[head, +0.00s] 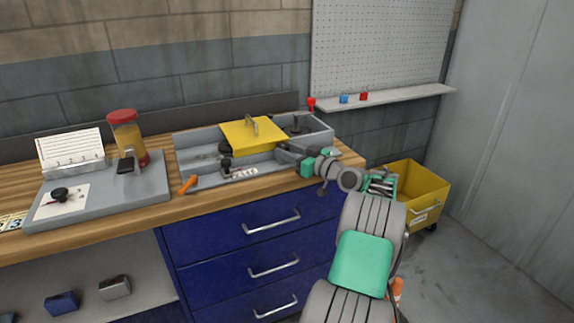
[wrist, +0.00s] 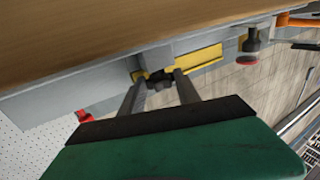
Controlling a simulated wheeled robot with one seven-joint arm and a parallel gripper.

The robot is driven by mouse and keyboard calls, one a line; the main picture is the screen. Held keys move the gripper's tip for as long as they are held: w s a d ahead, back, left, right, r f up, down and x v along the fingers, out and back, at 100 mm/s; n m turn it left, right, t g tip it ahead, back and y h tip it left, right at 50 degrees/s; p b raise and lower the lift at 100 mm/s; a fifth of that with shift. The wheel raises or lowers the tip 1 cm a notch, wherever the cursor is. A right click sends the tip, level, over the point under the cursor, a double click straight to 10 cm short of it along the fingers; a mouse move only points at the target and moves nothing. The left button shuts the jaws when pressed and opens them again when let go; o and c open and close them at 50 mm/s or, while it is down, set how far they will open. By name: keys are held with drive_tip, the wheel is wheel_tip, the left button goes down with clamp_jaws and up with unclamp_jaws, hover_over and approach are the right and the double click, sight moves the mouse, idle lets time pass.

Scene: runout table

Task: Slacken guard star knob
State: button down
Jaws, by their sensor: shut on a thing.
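The yellow guard (head: 240,138) with a grey handle sits across the grey machine tray (head: 185,145) on the bench. My gripper (head: 281,149) reaches in from the right at the tray's front side, close to the guard's right front corner. In the wrist view, my gripper (wrist: 158,86) has its two fingers on either side of a dark lobed star knob (wrist: 158,80), shut on it. Yellow guard parts (wrist: 205,57) show beside the knob there. In the head view the fingers hide this knob.
An orange lever (head: 188,184) projects at the tray's front left. Dark knobs stand by the guard, one being (head: 226,164). A red-topped dispenser (head: 126,140) stands left. A shelf (head: 400,98) is behind, and a yellow cart (head: 425,190) is on the floor at right.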

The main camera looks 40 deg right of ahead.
drive_tip(key=shift+d+f+n+y+b, duration=0.1)
drive_tip(key=shift+n+y+b, duration=0.25)
drive_tip(key=shift+y, duration=0.35)
drive_tip(key=c, duration=0.9)
unclamp_jaws()
